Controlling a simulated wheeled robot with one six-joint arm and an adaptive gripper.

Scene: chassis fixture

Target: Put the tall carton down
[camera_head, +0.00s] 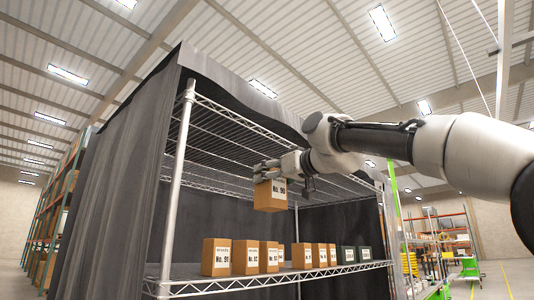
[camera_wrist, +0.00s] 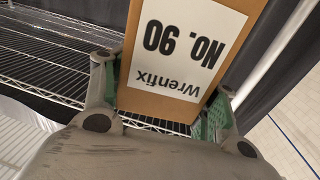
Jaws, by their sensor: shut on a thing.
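The tall carton (camera_head: 270,195) is brown with a white label reading "No. 90". My gripper (camera_head: 272,172) is shut on its upper part and holds it in the air, above the wire shelf and apart from it. In the wrist view the carton (camera_wrist: 180,102) sits between the two green-padded fingers (camera_wrist: 163,105), its label reading "Wrenfix No. 90" upside down. The wire shelf (camera_head: 190,289) lies below the carton in the head view. The carton's far sides are hidden.
Several brown cartons (camera_head: 222,257) stand in a row on the shelf, with gaps between some. A metal post (camera_head: 176,185) rises at the front left, and a dark curtain (camera_head: 115,200) covers the rack's side. An upper wire shelf (camera_head: 225,130) lies overhead.

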